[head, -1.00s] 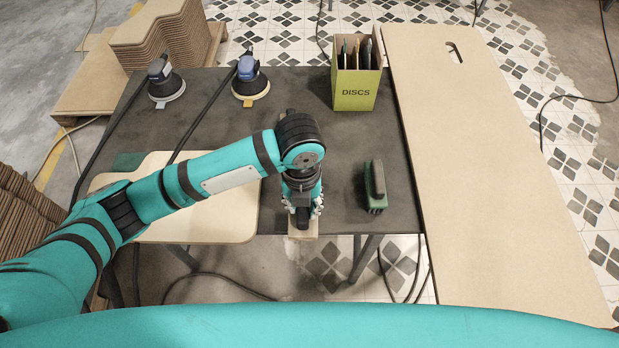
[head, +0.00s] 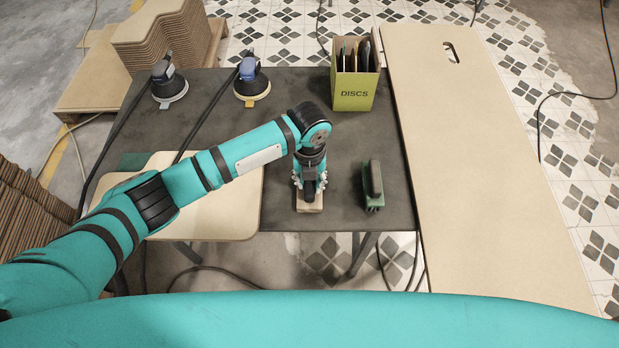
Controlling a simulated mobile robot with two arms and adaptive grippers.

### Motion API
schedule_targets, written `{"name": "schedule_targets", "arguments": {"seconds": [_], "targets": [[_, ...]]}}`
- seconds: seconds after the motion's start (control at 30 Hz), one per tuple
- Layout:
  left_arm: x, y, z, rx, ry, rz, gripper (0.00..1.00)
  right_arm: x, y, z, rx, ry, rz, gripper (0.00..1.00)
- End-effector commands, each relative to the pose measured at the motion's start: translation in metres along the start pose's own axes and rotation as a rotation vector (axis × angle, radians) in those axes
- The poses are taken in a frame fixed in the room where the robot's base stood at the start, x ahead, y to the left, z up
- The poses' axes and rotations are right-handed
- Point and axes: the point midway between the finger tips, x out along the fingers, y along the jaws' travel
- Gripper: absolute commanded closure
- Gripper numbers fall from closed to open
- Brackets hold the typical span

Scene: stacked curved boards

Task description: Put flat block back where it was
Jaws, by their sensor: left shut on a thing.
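My left gripper (head: 309,190) points down over the dark table near its front edge, right of the light board. It is shut on a flat block (head: 310,207), whose pale wooden front end shows below the fingers. The rest of the block is hidden under the gripper and wrist. I cannot tell whether the block touches the table or hangs just above it. A green block with a dark handle (head: 374,187) stands on the table to the right of the gripper, apart from it. My right gripper is not in view.
A pale board (head: 215,222) lies on the table's left front. Two sanders (head: 168,85) (head: 251,84) and a green DISCS box (head: 355,92) stand at the back. A long board (head: 455,170) lies along the right. Stacked curved boards (head: 165,42) are at the back left. The table (head: 300,88) is bare mid-back.

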Motion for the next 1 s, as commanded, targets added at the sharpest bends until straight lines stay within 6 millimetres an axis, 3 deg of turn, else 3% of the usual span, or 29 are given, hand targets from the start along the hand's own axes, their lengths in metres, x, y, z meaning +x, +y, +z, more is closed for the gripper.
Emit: {"name": "schedule_targets", "arguments": {"seconds": [0.13,0.17,0.33,0.7,1.0], "targets": [[0.004,0.0,0.0,0.0,0.0,0.0,1.0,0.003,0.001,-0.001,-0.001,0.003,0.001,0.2],[0.003,0.0,0.0,0.0,0.0,0.0,0.72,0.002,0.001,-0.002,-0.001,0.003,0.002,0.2],[0.003,0.0,0.0,0.0,0.0,0.0,0.51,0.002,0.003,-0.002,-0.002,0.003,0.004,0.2],[-0.005,0.0,0.001,-0.001,-0.001,-0.001,0.51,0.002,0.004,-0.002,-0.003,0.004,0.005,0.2],[-0.063,0.0,0.001,0.002,-0.005,-0.002,0.51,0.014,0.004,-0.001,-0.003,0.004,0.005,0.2]]}}
